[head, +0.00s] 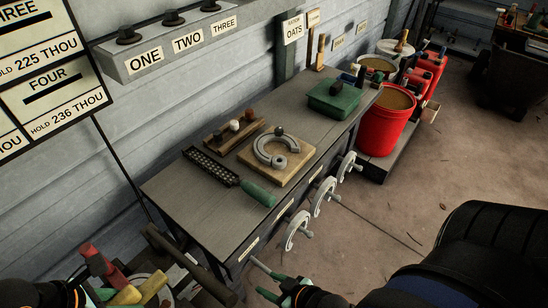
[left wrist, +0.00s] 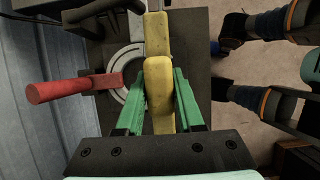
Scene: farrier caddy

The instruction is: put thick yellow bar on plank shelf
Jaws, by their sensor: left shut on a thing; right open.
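The thick yellow bar (left wrist: 160,85) is gripped between the green fingers of my left gripper (left wrist: 158,104). A second yellow length (left wrist: 156,35) lies in line beyond it; I cannot tell whether it is the same piece. Yellow also shows at the lower left of the head view (head: 126,296), beside my left gripper, which is partly cut off by the frame edge. My right gripper (head: 267,280) is open and empty at the bottom middle, in front of the bench. I cannot tell for sure which surface is the plank shelf.
A grey bench (head: 178,197) bears a rasp with green handle (head: 258,193), a horseshoe on a wooden board (head: 297,170), a wooden rack (head: 214,140) and a green box (head: 335,100). Red buckets (head: 380,130) stand to the right. A red handle (left wrist: 70,88) lies left of my left gripper.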

